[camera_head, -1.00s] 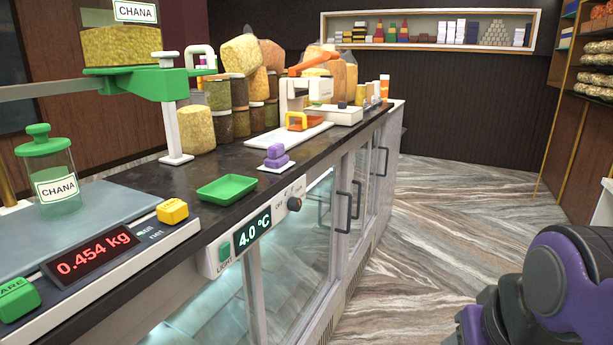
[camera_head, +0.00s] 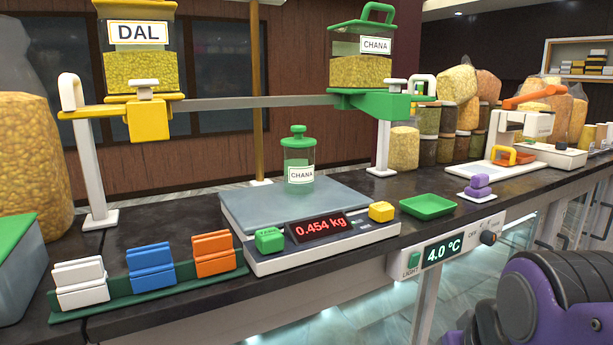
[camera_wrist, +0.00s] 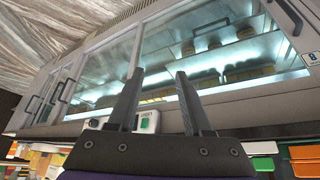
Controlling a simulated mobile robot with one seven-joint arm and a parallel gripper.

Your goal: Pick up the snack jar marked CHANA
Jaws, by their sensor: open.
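A large clear jar marked CHANA (camera_head: 361,66), with a green lid and handle and yellow contents, stands on a green bracket (camera_head: 376,103) above the counter. A smaller clear jar with a green lid, also marked CHANA (camera_head: 299,160), stands upright on the scale plate and looks empty. A large jar marked DAL (camera_head: 140,72) stands on a yellow bracket at the left. My gripper (camera_wrist: 159,74) shows in the wrist view, open and empty, with its fingers apart in front of the glass-fronted counter. It is touching neither CHANA jar.
The scale (camera_head: 320,238) reads 0.454 kg. A green tray (camera_head: 428,206), a purple stack (camera_head: 478,187) and a rack of coloured cards (camera_head: 150,268) line the counter's front. A large bag (camera_head: 32,165) stands at the far left. A rail joins the two brackets.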

